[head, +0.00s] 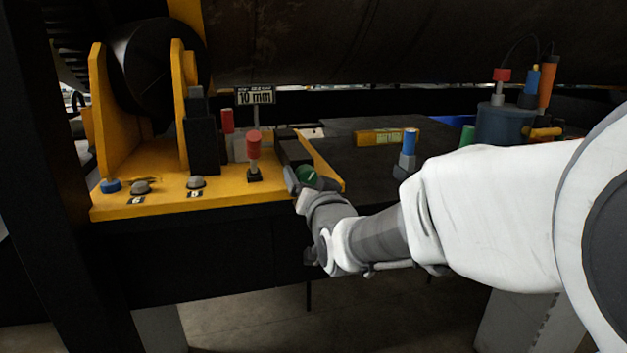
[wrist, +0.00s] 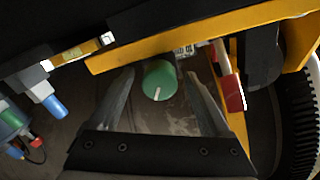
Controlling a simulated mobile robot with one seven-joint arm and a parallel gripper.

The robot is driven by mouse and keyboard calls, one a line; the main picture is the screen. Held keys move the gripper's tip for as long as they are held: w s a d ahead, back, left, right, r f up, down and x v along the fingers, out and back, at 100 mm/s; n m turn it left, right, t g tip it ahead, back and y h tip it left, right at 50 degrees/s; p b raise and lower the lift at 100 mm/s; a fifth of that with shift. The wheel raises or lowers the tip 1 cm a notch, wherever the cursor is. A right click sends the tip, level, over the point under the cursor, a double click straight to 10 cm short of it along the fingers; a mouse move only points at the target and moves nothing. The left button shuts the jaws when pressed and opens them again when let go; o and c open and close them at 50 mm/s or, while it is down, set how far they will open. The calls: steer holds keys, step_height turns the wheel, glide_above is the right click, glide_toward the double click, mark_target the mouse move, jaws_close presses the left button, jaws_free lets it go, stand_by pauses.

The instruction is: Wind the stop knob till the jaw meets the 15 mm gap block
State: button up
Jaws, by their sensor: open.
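The green stop knob (head: 306,174) is at the right end of the yellow fixture, beside a dark block (head: 293,149). In the wrist view the knob (wrist: 158,80) shows a white mark on its face. My gripper (head: 297,186) is open, its fingers on either side of the knob with visible gaps; I cannot tell whether they touch it. A black upright block (head: 201,146) and a grey block (head: 239,148) stand left of the knob; I cannot tell which is the jaw or gap block. A sign (head: 255,97) reads 10 mm.
Two numbered grey buttons and a blue one (head: 110,186) sit along the yellow base (head: 155,205). A blue-topped part (head: 408,144) and a yellow box (head: 384,137) lie to the right on the dark bench.

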steer(key=shift+s, duration=0.1)
steer(key=b+v, duration=0.5)
steer(key=v, duration=1.2)
steer(key=shift+b, duration=0.3)
steer(key=shift+s, duration=0.1)
steer(key=shift+r, duration=0.1)
